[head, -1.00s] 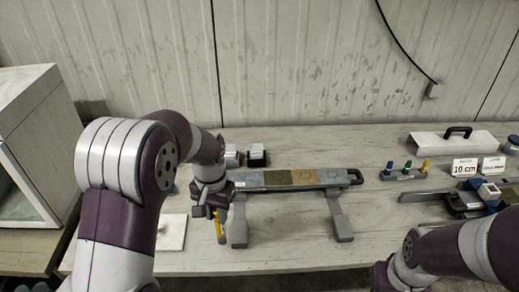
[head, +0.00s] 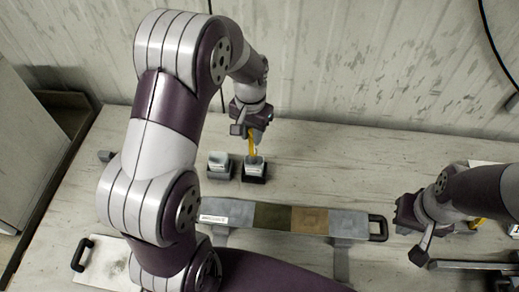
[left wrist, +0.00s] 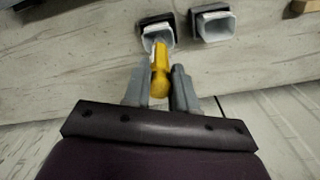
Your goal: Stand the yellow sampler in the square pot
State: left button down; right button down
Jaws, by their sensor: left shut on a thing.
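My left gripper (head: 250,128) is shut on the yellow sampler (head: 251,146), which points down from it. In the left wrist view the sampler (left wrist: 160,72) sits between the two fingers (left wrist: 158,88). Two pale pots with dark outsides stand side by side on the table. The sampler's lower end lies over or at the mouth of the right pot (head: 256,168) in the head view; I cannot tell if it is inside. The left pot (head: 220,164) looks empty. Both look squarish. My right gripper (head: 412,222) is at the right; its finger opening is unclear.
A long rail with grey, green and tan sections (head: 288,217) lies in front of the pots. A white plate with a black handle (head: 105,262) is at lower left. Another yellow item (head: 476,223) shows beside my right arm.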

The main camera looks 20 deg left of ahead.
aim_at(253, 151)
pick_arm(q)
jog(key=f, duration=0.3)
jog(key=shift+s+d, duration=0.2)
jog(key=shift+s, duration=0.1)
jog(key=f, duration=0.3)
jog(key=f+p, duration=0.1)
jog(key=shift+w+a+f, duration=0.15)
jog(key=shift+w+f, duration=0.15)
jog(key=shift+w, duration=0.05)
jog(key=shift+s, duration=0.1)
